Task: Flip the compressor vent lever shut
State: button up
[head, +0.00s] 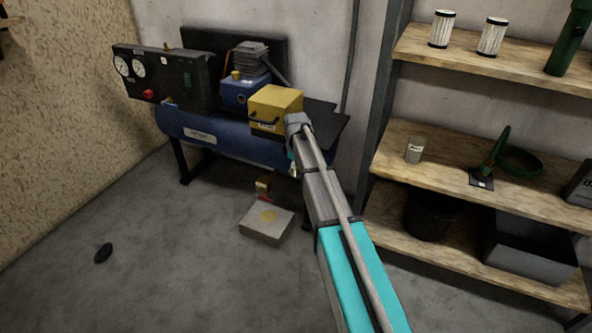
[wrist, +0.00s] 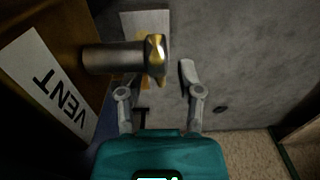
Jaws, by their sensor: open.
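The yellow box (head: 275,102) stands at the right end of the blue compressor tank (head: 200,128). In the wrist view its VENT label (wrist: 60,88) is at the left. A grey metal bar with a brass-coloured end (wrist: 115,57), apparently the vent lever, sticks out to the right beside the label. My gripper (wrist: 158,70) is open, with its right finger to the right of the bar's end. The left fingertip is partly hidden behind the bar. I cannot tell whether either finger touches it. In the head view my arm hides most of the gripper, below the box.
A pale slab (head: 265,226) and a small brass-coloured block (head: 263,184) are on the floor below. A gauge panel (head: 168,80) stands at the compressor's left. Wooden shelves (head: 440,165) rise to the right of my arm. A black object (head: 103,253) lies on open floor.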

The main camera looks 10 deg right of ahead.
grip_shut()
jog(key=shift+a, duration=0.2)
dwell(0.3)
